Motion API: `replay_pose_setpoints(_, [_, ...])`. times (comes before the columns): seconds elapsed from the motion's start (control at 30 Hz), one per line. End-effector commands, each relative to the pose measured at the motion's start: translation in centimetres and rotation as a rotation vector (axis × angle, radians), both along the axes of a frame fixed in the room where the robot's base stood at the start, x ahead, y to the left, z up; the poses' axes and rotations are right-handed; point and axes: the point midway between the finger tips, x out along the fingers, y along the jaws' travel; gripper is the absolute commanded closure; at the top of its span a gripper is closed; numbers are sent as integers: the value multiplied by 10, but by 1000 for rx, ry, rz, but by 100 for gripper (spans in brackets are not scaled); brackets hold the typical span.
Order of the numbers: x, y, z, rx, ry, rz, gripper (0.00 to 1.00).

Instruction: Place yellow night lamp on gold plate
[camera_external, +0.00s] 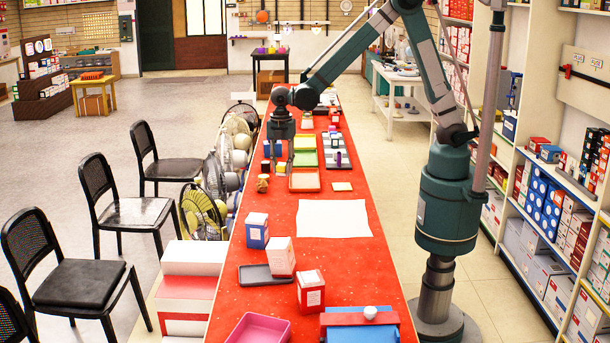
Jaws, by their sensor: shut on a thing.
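My gripper (279,163) points down over the left side of the red table, at the far half. Its fingers are shut on a small yellow thing (281,168), which looks like the yellow night lamp; it is tiny here and partly covered by the fingers. I cannot tell whether it touches the table. A small flat pale-gold square (342,187) lies to the right of the gripper and looks like the gold plate. It appears bare. An orange-rimmed tray (304,188) lies between the gripper and this square.
Small dark and red blocks (266,166) and a brown lump (262,184) sit close by the gripper. Green trays (305,158) and a grey rack (338,160) lie beyond. A white sheet (333,218) covers the table's middle; boxes (281,257) stand nearer the camera.

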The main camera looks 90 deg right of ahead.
Motion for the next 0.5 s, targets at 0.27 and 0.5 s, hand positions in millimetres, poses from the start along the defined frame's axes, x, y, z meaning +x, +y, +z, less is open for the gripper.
replay_pose_setpoints(0.27, [-59,-44,7,0,0,40,85])
replay_pose_setpoints(0.5, [-112,-75,9,0,0,77,85])
